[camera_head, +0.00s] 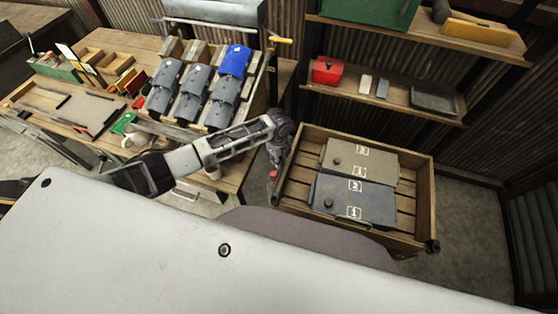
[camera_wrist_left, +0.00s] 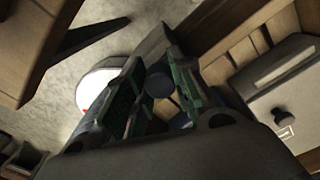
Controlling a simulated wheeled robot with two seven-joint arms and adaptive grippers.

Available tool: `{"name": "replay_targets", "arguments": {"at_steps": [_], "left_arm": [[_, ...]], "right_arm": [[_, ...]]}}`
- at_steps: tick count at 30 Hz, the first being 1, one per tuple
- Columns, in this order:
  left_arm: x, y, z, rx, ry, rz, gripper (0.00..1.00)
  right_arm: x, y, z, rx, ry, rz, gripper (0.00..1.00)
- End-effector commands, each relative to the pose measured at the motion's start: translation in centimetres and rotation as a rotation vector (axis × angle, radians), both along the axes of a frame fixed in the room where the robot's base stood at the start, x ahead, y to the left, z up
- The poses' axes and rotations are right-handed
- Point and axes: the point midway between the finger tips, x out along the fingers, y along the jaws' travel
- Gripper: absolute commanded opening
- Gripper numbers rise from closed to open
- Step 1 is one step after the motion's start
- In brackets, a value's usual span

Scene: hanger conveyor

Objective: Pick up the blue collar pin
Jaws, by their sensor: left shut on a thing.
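My left gripper (camera_head: 279,158) is at the left side of a wooden crate, near its upper left corner. In the left wrist view its two green-padded fingers (camera_wrist_left: 156,98) are closed around a dark blue, round-headed piece, the blue collar pin (camera_wrist_left: 160,84). The fingers hide part of it. I cannot tell whether the pin still touches the crate. In the head view the pin is hidden by the gripper. My right gripper is not in view.
The wooden crate (camera_head: 424,200) holds a grey-brown case (camera_head: 358,160) and a dark blue-grey case (camera_head: 345,198). A workbench (camera_head: 232,170) with clothes-like panels is left. A shelf (camera_head: 400,97) stands behind.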

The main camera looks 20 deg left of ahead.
Motion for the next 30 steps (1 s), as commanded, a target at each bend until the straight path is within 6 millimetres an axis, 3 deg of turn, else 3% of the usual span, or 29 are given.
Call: {"name": "replay_targets", "arguments": {"at_steps": [11,24,30], "left_arm": [[0.1,0.0,1.7,-0.001,-0.002,0.000,0.03],[0.1,0.0,7.8,-0.001,-0.003,-0.001,0.03],[0.1,0.0,9.6,0.000,-0.001,0.001,0.03]], "right_arm": [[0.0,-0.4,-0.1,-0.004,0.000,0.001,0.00],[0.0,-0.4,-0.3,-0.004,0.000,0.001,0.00],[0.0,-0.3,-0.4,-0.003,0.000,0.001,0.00]]}}
